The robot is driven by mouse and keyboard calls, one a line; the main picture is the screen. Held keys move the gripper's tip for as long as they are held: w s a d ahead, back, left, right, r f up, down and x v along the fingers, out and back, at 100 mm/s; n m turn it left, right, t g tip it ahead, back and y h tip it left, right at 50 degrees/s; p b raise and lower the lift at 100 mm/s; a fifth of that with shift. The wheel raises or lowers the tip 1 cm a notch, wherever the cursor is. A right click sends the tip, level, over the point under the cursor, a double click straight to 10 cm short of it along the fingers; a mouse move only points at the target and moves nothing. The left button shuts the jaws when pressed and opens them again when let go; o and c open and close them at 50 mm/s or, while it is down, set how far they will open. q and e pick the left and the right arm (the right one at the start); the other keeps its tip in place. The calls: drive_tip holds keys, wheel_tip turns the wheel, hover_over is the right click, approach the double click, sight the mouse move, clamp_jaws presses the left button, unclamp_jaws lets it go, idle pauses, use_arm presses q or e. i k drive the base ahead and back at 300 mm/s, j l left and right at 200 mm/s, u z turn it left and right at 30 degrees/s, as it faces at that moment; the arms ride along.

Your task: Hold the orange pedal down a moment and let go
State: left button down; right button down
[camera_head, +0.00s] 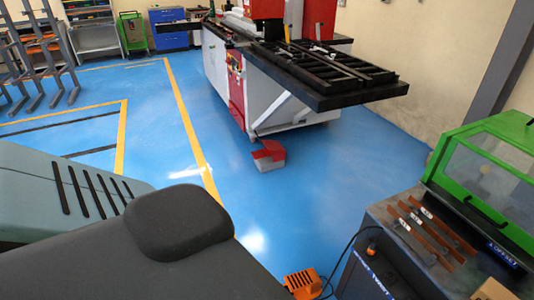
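The orange pedal (302,284) is on the blue floor at the bottom edge of the view, right of the middle. Its lower part is cut off by the frame. A black cable (345,249) runs from beside it up toward the bench machine (398,262) on the right. Neither of my grippers shows in this view, and nothing is seen touching the pedal's visible part.
The green-framed hood (492,160) with a clear window and several copper-coloured strips (431,232) are at the right. A red and grey machine (270,75) stands behind, with a red-topped box (268,154) at its foot. Blue floor (320,200) between is clear. Dark grey shapes block the lower left.

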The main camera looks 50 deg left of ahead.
sight(296, 281)
drive_tip(key=u, duration=1.1)
drive_tip(key=i+j+z, duration=0.1)
drive_tip(key=z, duration=1.1)
drive_tip(key=j+z, duration=0.8)
drive_tip(key=j, duration=0.45)
drive_tip(key=k+j+z, duration=0.1)
drive_tip(key=j, duration=0.3)
drive_tip(key=k+j, duration=0.1)
drive_tip(key=j, duration=0.35)
drive_tip(key=z, duration=0.05)
